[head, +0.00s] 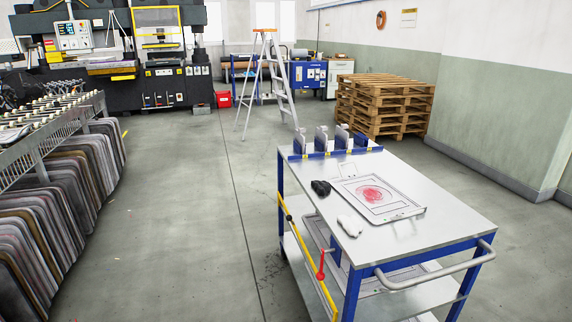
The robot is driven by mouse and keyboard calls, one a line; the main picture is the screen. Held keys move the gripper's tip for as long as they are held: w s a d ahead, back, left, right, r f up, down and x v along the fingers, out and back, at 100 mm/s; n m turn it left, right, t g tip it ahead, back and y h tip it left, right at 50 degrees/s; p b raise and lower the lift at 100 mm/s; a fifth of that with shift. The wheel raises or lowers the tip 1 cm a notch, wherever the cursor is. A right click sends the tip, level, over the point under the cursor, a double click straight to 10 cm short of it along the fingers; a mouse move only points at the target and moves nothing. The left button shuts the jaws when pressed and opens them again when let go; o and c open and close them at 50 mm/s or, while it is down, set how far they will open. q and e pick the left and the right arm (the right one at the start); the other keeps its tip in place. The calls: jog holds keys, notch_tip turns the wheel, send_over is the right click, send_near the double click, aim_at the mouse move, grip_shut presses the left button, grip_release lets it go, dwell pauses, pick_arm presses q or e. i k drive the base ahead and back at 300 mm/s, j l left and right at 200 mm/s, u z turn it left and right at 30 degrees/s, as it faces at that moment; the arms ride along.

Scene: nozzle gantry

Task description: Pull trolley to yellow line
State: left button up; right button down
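The trolley (455,222) stands at the right of the head view, with a pale top, blue legs and a lower shelf. Its grey tubular push handle (440,267) is on the near end, and nothing is gripping it. A yellow bar (298,238) with a red lever (321,265) runs along the trolley's left side. I cannot make out a clear yellow line on the floor. Neither of my grippers is in view.
A tray with a red-marked sheet (373,195) and several small items lie on the trolley. A rack of dark panels (60,200) stands left. A stepladder (270,80), stacked pallets (385,105) and a large machine (160,60) stand behind. The floor between rack and trolley is clear.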

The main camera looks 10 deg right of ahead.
aim_at(449, 226)
jog(key=z, duration=1.4)
